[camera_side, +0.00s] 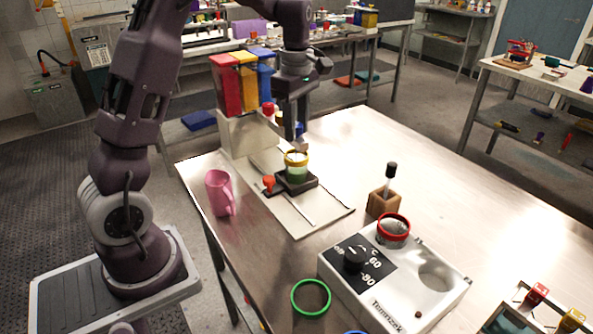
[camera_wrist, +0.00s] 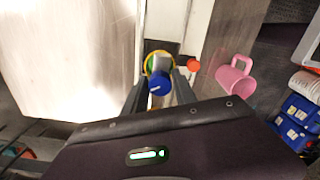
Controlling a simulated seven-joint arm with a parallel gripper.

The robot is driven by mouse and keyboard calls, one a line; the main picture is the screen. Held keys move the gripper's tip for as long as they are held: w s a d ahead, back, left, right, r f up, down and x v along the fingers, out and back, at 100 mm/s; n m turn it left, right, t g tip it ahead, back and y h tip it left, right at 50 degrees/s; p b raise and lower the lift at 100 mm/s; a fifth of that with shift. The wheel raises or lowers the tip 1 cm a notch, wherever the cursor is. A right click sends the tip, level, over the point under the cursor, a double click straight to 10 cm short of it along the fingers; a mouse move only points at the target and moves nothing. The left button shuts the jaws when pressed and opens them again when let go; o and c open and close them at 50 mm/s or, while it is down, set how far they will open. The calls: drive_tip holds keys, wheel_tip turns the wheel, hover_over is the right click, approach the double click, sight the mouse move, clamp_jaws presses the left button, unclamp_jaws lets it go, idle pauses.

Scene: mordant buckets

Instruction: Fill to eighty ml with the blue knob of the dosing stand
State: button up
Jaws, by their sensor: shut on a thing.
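The dosing stand (camera_side: 238,135) holds red (camera_side: 225,86), yellow (camera_side: 246,80) and blue (camera_side: 265,72) containers at the table's far left corner. My gripper (camera_side: 291,140) is in front of it, above a beaker. In the wrist view the blue knob (camera_wrist: 159,86) sits between the fingers, and my gripper is shut on it. The clear beaker (camera_side: 297,165) has a yellow rim and green contents, and stands on a black base (camera_side: 294,184) below the stand. Its level cannot be read. In the wrist view the knob partly hides the beaker's rim (camera_wrist: 150,66).
A hotplate (camera_side: 400,285) with a red-rimmed vessel (camera_side: 393,231), a wooden block (camera_side: 383,204) and a green ring (camera_side: 311,297) are nearer.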

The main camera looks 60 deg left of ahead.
drive_tip(key=shift+a, duration=0.1)
idle(0.3)
drive_tip(key=m, duration=0.5)
clamp_jaws()
unclamp_jaws()
drive_tip(key=m, duration=0.3)
drive_tip(key=shift+o, duration=1)
drive_tip(key=m, duration=0.2)
drive_tip(key=shift+m, duration=0.4)
drive_tip(key=o, duration=0.8)
drive_tip(key=shift+c, duration=0.2)
drive_tip(key=shift+r, duration=3)
